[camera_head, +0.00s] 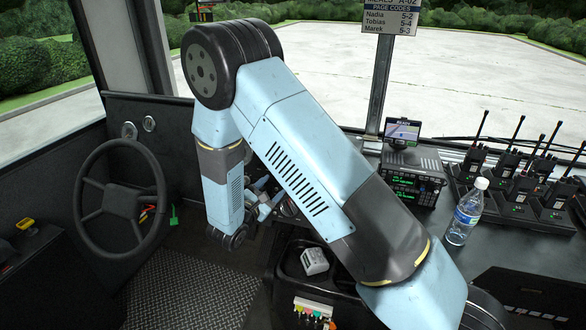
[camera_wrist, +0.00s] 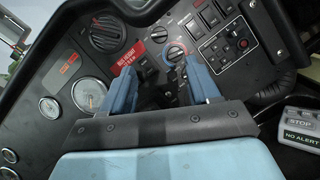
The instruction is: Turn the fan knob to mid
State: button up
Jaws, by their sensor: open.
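In the wrist view two round dash knobs show beyond my fingers: a nearer knob (camera_wrist: 176,52) and a farther knob (camera_wrist: 196,28). Their markings are too small to read, so I cannot tell which is the fan knob or where it points. My gripper (camera_wrist: 163,78) is open and empty, its two blue fingers spread apart, facing the panel. The nearer knob lies just past the right fingertip, and I see no clear contact. In the head view my gripper (camera_head: 264,206) is low at the dash, and my arm hides most of the knob panel.
Beside the knobs are rocker switches (camera_wrist: 208,14), a red button (camera_wrist: 243,44), a red label (camera_wrist: 131,56) and gauges (camera_wrist: 89,94). The steering wheel (camera_head: 83,196) stands left of my arm. A bottle (camera_head: 466,213), radio (camera_head: 411,180) and handsets (camera_head: 515,188) are on the right.

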jog(key=x, duration=1.3)
jog(key=shift+w+d, duration=0.15)
jog(key=shift+w, duration=0.2)
jog(key=c, duration=1)
jog(key=shift+c, duration=0.2)
